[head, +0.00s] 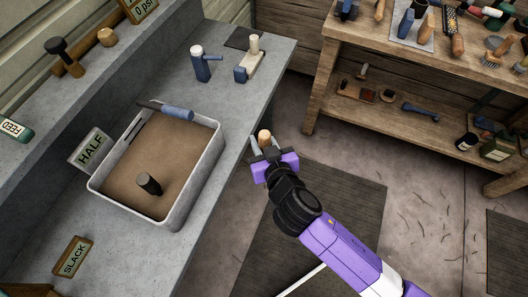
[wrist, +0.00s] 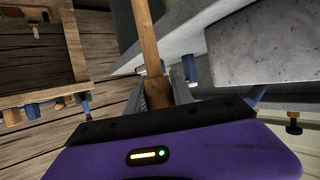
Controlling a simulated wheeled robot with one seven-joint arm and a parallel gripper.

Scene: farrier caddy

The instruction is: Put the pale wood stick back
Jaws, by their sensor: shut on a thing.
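The pale wood stick (wrist: 149,45) is in my gripper (wrist: 164,88), clear of the bench. In the wrist view it extends from between the fingers to the top edge of the picture. In the head view only its rounded tan end (head: 265,137) shows above my gripper (head: 267,149), seen nearly end-on; the rest is hidden. My gripper is shut on the stick, over the floor just right of the grey bench's edge.
A grey bin (head: 207,168) of brown grit stands on the grey bench (head: 250,75), with a dark handle upright in it and a blue-handled tool on its rim. Blue tools (head: 201,66) stand behind. A wooden table (head: 335,40) with many tools is at the back right.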

